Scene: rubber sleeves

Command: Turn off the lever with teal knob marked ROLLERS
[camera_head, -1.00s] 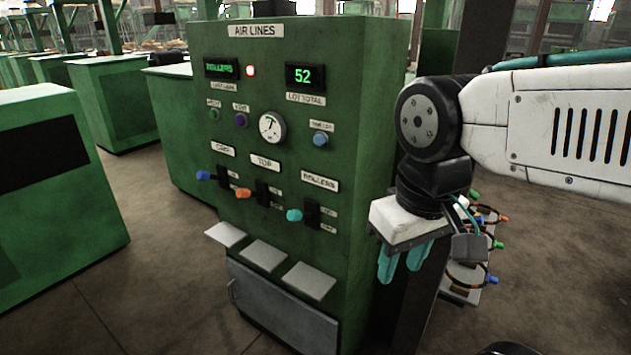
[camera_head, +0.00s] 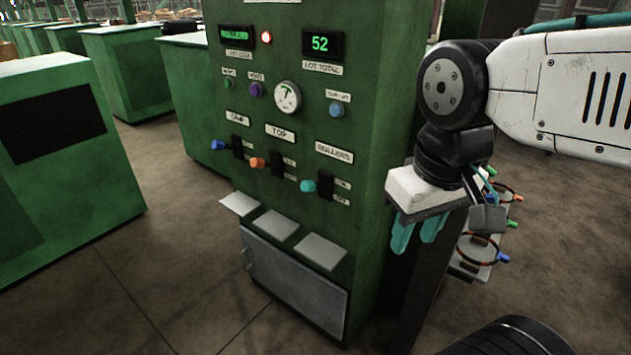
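The lever with the teal knob (camera_head: 308,186) sticks out to the left of a black slot plate (camera_head: 326,184) on the green control cabinet (camera_head: 375,120). The label ROLLERS (camera_head: 334,152) is above it, with small ON and OFF tags to the right of the plate. The knob sits near the middle of the plate's height; I cannot tell its setting for sure. My gripper (camera_head: 416,236) hangs to the right of the cabinet, teal fingers pointing down. A gap shows between the fingers, and nothing is between them. It is apart from the lever.
A blue-knob lever (camera_head: 219,145) and an orange-knob lever (camera_head: 258,162), under the TOP label, stand left of the teal one. White plates (camera_head: 320,251) jut out below. A rack with coloured-tipped rings (camera_head: 480,245) is right of my gripper. Open floor lies left (camera_head: 150,270).

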